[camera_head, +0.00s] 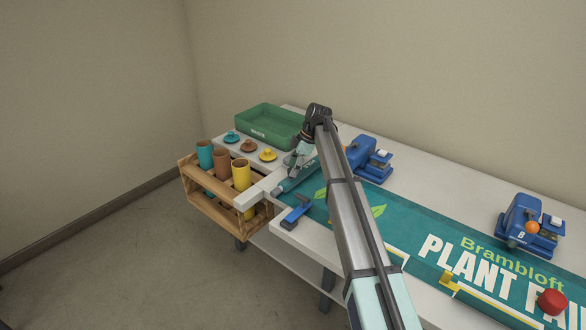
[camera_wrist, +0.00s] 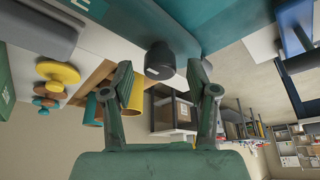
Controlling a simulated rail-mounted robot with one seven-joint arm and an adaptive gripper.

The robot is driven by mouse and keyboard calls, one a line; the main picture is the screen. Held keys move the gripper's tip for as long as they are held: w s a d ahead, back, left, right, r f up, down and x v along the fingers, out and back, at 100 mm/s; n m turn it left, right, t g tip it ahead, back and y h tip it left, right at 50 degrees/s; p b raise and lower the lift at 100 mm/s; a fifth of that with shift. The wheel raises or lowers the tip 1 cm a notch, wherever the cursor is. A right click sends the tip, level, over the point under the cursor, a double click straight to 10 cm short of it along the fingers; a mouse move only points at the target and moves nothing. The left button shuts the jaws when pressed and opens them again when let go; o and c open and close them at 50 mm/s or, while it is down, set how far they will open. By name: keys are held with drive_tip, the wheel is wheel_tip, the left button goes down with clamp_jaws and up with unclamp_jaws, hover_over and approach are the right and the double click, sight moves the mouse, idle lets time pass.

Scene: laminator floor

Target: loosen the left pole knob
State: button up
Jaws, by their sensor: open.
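The left pole knob (camera_wrist: 160,62) is a dark, short cylinder with a small pale mark, at the upper middle of the wrist view. It sits at the end of a teal pole or roll (camera_wrist: 190,22). My gripper (camera_wrist: 160,72) is open, with one finger on each side of the knob in that view. Gaps show between the fingers and the knob, and I see no contact. In the head view, the roll lies at the left end of the teal banner (camera_head: 410,235), and my arm hides part of the banner and table.
A wooden crate (camera_head: 190,172) with coloured cups stands left of the table. A green tray (camera_head: 270,122) and several coloured lidlike pieces are behind. A blue hand tool (camera_head: 296,211) lies near the front edge. Blue machines (camera_head: 362,152) (camera_head: 528,222) and a red knob (camera_head: 552,301) are to the right.

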drive_tip(key=s+v, duration=0.1)
drive_tip(key=v, duration=1)
drive_tip(key=shift+w+r, duration=0.2)
drive_tip(key=shift+w, duration=0.3)
